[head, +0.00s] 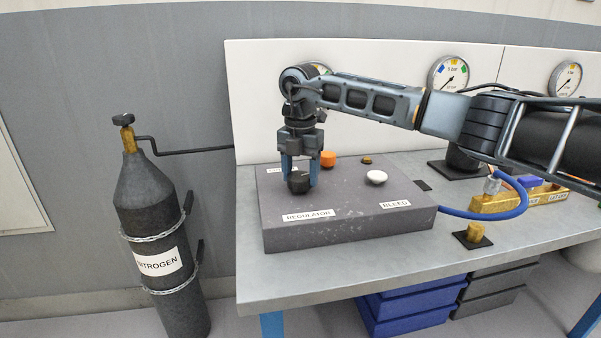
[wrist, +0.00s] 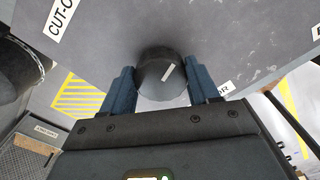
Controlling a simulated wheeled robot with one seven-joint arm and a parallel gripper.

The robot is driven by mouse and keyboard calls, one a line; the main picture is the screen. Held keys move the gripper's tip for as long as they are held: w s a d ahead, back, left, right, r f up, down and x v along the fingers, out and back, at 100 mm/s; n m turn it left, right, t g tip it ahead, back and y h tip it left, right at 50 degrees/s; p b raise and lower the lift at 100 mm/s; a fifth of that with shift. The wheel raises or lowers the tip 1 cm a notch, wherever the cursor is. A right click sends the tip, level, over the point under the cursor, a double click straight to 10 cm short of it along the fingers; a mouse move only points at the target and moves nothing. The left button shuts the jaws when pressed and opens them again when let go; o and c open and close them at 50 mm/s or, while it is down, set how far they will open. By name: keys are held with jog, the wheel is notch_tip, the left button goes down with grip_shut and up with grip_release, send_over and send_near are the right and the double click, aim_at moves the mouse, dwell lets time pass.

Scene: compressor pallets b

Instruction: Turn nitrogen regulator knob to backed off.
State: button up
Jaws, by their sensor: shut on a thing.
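The nitrogen regulator knob (head: 299,183) is a round black knob on the grey panel block (head: 350,222), behind the REGULATOR label (head: 307,215). My gripper (head: 299,178) points down from above with its blue fingers on both sides of the knob, shut on it. In the wrist view the knob (wrist: 160,75) sits between the two fingers (wrist: 160,88), and a pale pointer line shows on its top face. The nitrogen cylinder (head: 152,225) stands at the left, dark grey, with a brass valve on top.
On the same block are an orange knob (head: 328,158), a small brass fitting (head: 366,160) and a white knob (head: 376,177) near the BLEED label (head: 395,204). A blue hose (head: 490,216) curves right of the block. The bench front (head: 330,276) is clear.

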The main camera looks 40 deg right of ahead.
jog(key=shift+c, duration=0.5)
jog(key=shift+n, duration=0.3)
jog(key=n, duration=0.6)
jog(key=shift+w+n, duration=0.15)
jog(key=shift+n, duration=0.15)
jog(key=n, duration=0.3)
jog(key=shift+a+b, duration=0.1)
jog(key=shift+b, duration=0.3)
jog(key=shift+a+n, duration=0.1)
jog(key=shift+n, duration=2)
